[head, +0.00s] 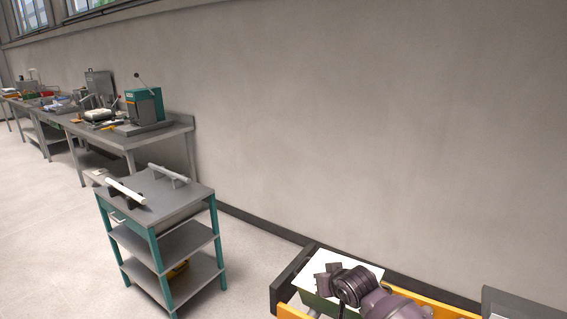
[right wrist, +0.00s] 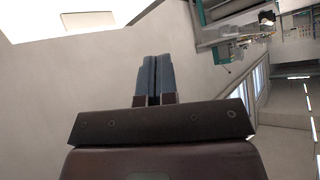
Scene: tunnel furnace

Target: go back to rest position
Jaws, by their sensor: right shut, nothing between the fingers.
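My right gripper (right wrist: 154,62) shows in the right wrist view with its two blue-grey fingers side by side, shut and empty. In the head view a dark purple arm part of mine enters at the bottom right; its fingertips cannot be made out there. My left gripper is in neither view.
A grey cart (head: 185,200) with teal legs bears two white bars on stands. Workbenches (head: 160,131) with a teal machine (head: 145,105) line the wall at the left. A yellow-edged unit (head: 440,304) with a white panel (head: 343,262) is near my arm. The floor between is clear.

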